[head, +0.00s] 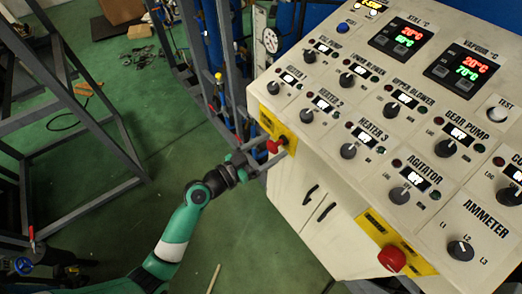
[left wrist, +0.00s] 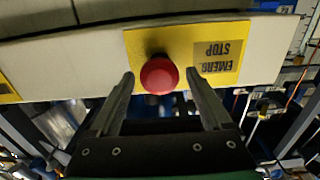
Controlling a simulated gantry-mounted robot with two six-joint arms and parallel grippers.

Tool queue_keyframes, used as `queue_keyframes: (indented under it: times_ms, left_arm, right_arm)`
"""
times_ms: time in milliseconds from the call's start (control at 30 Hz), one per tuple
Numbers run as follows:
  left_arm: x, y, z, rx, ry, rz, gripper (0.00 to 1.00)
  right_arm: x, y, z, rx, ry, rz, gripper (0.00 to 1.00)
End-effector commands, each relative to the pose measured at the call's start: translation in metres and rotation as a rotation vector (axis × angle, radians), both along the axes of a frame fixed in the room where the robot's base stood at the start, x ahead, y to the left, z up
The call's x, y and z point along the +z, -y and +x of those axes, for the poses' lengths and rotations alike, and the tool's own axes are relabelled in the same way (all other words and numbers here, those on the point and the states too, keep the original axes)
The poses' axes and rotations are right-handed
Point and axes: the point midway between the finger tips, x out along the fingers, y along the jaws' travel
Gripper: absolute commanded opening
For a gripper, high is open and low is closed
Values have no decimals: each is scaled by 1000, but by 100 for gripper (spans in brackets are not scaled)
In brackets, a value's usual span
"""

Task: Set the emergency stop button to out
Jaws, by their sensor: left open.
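A red emergency stop button (head: 273,146) sits on a yellow plate at the left front corner of the control console. In the left wrist view the red button (left wrist: 159,75) is beside an upside-down "EMERG STOP" label. My left gripper (head: 278,149) reaches the plate from the lower left. In the left wrist view its two fingers (left wrist: 160,77) are open, one on each side of the button, with visible gaps to it. Whether the button is in or out is hard to tell. My right gripper is not in view.
A second red button (head: 392,258) on a yellow plate is at the console's front right. The white console (head: 335,85) carries several black knobs and red-green displays. A grey metal frame (head: 95,120) stands at left. Green floor (head: 125,215) is open below.

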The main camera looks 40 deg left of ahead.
Motion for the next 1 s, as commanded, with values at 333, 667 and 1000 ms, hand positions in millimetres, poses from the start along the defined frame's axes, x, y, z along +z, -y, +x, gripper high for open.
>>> queue_keyframes:
  times_ms: [333, 667, 1000]
  left_arm:
    - [-3, -11, -72, 6, -1, -1, 83]
    - [0, -15, -112, 2, 2, 1, 83]
    - [0, -15, -111, 1, 1, 1, 83]
  right_arm:
    - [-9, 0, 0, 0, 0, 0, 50]
    - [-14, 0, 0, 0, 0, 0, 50]
    - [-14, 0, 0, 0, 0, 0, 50]
